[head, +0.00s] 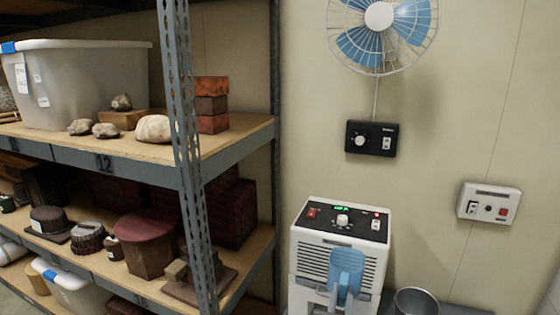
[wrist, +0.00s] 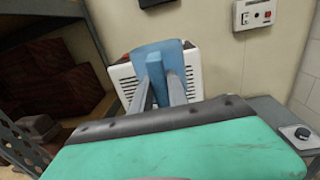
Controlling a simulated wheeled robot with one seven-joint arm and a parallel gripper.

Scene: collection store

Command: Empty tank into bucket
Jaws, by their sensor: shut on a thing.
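A white dehumidifier (head: 340,245) with a black control panel stands against the wall. A blue tank (head: 347,265) shows at its front; in the wrist view the tank (wrist: 170,55) stands in front of the white casing (wrist: 124,75). My gripper (wrist: 158,88) has its two grey fingers on either side of the tank's blue grip and is shut on it. I cannot tell whether the tank is fully seated. A grey metal bucket (head: 416,301) stands right of the dehumidifier, cut off by the lower edge.
A metal shelf rack (head: 185,160) with boxes, stones and bricks fills the left, close to the dehumidifier. A fan (head: 380,30), a black control box (head: 371,139) and a white switch box (head: 489,203) are on the wall. A grey surface (head: 455,308) lies around the bucket.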

